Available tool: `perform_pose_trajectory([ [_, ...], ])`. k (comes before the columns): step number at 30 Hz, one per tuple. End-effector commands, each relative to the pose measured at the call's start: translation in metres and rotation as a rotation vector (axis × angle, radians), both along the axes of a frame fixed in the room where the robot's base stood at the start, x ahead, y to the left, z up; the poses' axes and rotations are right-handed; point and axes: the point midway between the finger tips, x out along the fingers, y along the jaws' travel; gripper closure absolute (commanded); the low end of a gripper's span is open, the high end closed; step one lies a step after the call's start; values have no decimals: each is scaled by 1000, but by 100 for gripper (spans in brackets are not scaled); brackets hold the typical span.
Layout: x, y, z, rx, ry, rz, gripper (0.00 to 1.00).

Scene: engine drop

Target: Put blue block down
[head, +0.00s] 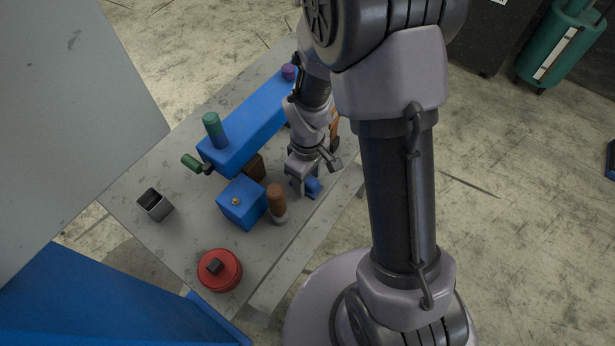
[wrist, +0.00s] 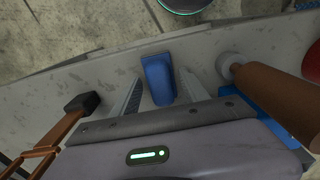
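The small blue block (wrist: 158,78) lies between the two fingers of my gripper (wrist: 161,82) in the wrist view. The fingers stand apart, with narrow gaps beside the block, so the gripper looks open around it. In the head view my gripper (head: 302,186) is low over the grey table near its right edge, with the blue block (head: 313,185) at its fingers. The block appears to be at the table surface; its underside is hidden.
The grey table (head: 180,238) holds a long blue engine body (head: 245,127), a blue cube-like part (head: 242,203), a brown cylinder (head: 276,200), a red round part (head: 219,270) and a grey open box (head: 154,205). An orange-brown part (wrist: 62,137) lies left of my gripper in the wrist view.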

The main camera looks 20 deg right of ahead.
Motion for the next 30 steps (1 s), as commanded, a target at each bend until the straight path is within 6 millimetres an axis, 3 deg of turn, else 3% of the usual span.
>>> perform_pose_trajectory([
  [7, 0, 0, -1, 0, 0, 0, 48],
  [10, 1, 0, 12, 0, -1, 0, 48],
  [24, 0, -3, 147, 0, -2, 0, 48],
  [30, -1, -3, 173, 1, -1, -3, 48],
])
